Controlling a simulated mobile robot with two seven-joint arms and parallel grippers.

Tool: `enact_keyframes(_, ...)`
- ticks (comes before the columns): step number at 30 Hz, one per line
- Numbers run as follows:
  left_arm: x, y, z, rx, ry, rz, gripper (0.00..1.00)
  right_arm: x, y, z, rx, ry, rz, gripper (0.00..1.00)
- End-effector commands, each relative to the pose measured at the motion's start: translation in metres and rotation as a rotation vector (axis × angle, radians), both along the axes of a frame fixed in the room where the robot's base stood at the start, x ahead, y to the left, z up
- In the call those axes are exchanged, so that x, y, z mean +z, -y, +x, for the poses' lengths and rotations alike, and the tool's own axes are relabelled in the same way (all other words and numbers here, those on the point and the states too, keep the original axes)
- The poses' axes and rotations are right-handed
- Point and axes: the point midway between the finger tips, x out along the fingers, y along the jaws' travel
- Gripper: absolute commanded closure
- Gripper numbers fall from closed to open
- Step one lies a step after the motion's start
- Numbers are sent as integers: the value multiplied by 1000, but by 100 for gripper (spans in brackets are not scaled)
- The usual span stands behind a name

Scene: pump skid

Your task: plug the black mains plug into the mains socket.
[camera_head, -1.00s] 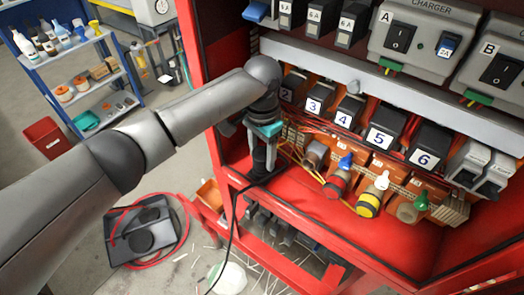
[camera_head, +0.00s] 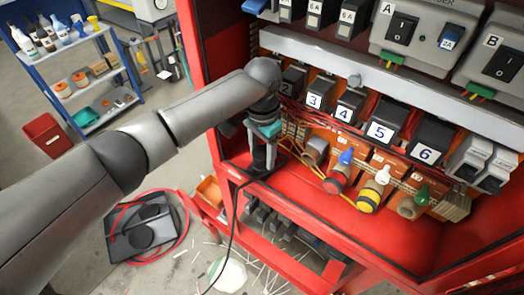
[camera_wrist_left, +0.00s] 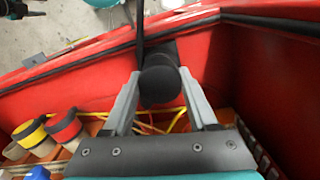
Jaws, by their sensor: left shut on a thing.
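My left gripper (camera_head: 263,160) points down inside the red cabinet, low at its left front corner. Its jaws are shut on the black mains plug (camera_wrist_left: 160,82), whose round dark end shows between the two grey fingers in the left wrist view. A black cable (camera_head: 234,225) runs from there over the cabinet's front edge and hangs down. A dark square patch (camera_wrist_left: 170,48) lies right beside the plug in the wrist view. I cannot tell whether it is the mains socket, or whether the plug touches it. My right gripper is not in view.
Red, yellow and grey round connectors (camera_head: 370,200) stand to the right of the gripper, with yellow wires close by. Numbered black breakers (camera_head: 380,128) line the row above. The red cabinet floor (camera_head: 310,205) is clear in front of the connectors.

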Motion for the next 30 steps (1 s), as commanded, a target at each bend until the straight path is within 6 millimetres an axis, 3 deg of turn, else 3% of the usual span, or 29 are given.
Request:
enact_keyframes(1, -1, 0, 0, 0, -1, 0, 100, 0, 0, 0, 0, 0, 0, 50)
enact_keyframes(2, -1, 0, 0, 0, -1, 1, 38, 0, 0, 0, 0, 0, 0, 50)
enact_keyframes(10, 0, 0, 0, 0, -1, 1, 8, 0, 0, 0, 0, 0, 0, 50)
enact_keyframes(20, 4, 0, 0, 0, 0, 0, 7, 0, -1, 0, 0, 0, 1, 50)
enact_keyframes(30, 57, 0, 1, -1, 2, -1, 7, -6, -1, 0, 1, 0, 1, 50)
